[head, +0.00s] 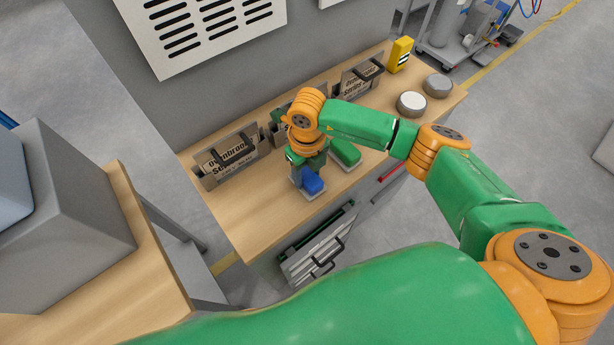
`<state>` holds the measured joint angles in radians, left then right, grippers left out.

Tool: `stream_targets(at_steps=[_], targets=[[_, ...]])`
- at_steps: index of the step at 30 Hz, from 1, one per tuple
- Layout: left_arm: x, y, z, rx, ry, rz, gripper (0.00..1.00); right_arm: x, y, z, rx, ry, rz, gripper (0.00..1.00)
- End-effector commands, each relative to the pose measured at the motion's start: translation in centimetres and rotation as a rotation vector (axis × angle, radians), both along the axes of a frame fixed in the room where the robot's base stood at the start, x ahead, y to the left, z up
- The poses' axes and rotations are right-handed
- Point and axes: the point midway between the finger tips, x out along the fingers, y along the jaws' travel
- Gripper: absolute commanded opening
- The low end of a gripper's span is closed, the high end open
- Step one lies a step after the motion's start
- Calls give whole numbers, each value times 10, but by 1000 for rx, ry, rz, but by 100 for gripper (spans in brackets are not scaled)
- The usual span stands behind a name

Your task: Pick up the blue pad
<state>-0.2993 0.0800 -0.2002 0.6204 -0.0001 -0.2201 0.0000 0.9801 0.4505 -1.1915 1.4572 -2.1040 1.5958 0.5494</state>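The blue pad (313,182) is a small blue block near the front edge of the wooden bench (233,217). My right gripper (306,187) points down at the pad, with its grey finger parts right beside it. They look close to or touching the pad, but I cannot tell whether they grip it. The wrist and hand hide part of the pad's far side. I cannot tell whether the pad is lifted off the bench. My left gripper is not in view.
A green block (345,153) lies just right of the hand. Labelled holders (229,159) line the bench's back. Two round grey-white pieces (411,103) and a yellow device (400,54) are at the far right. The bench's left end is clear.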

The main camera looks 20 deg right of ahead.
Motion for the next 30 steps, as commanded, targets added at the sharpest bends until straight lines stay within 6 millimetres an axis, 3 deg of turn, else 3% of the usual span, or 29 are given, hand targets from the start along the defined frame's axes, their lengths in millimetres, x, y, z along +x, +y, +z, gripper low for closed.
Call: stream_targets(at_steps=[10,21,30], targets=[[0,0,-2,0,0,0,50,0,0,6,1,-1,1,0],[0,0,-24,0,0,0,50,1,0,90,1,-4,0,0],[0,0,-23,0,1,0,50,0,0,101,1,0,0,0]])
